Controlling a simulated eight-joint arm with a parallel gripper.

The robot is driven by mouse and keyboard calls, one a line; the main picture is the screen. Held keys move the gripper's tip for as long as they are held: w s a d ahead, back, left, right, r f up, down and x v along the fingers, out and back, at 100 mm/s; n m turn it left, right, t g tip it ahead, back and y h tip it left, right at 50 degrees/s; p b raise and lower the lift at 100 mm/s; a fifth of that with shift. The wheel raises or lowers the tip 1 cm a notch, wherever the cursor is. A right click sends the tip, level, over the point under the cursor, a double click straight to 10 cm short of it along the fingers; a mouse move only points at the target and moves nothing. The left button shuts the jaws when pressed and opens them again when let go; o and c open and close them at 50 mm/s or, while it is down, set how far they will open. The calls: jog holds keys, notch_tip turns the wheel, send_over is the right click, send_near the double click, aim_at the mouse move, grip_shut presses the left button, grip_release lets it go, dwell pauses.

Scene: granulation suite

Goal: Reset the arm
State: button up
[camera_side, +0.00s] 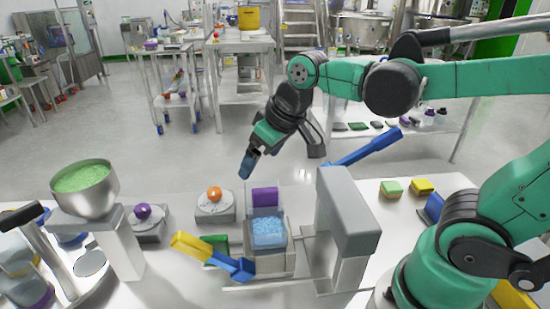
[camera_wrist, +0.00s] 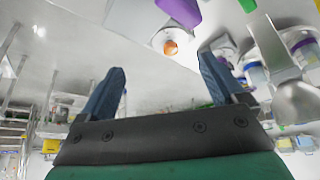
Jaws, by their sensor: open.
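My gripper (camera_side: 246,166) hangs in the air above the far side of the work table in the side view, its blue fingers pointing down. In the wrist view my gripper (camera_wrist: 161,62) shows two blue fingers spread wide apart with nothing between them. My green and dark grey arm reaches in from the right, bent down at the wrist. The fingers are apart from everything on the table.
A clear bin of blue granules (camera_side: 269,232) with a purple block (camera_side: 265,196) stands beside a grey frame (camera_side: 345,215). An orange ball (camera_side: 214,194), purple ball (camera_side: 142,211) and green-filled bowl (camera_side: 84,178) stand left. A blue bar (camera_side: 365,148) slants behind the frame.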

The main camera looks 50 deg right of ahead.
jog(key=w+a+f+n+g, duration=0.1)
jog(key=w+g, duration=0.2)
jog(key=w, duration=0.5)
jog(key=shift+f+n, duration=0.25)
jog(key=shift+n, duration=0.15)
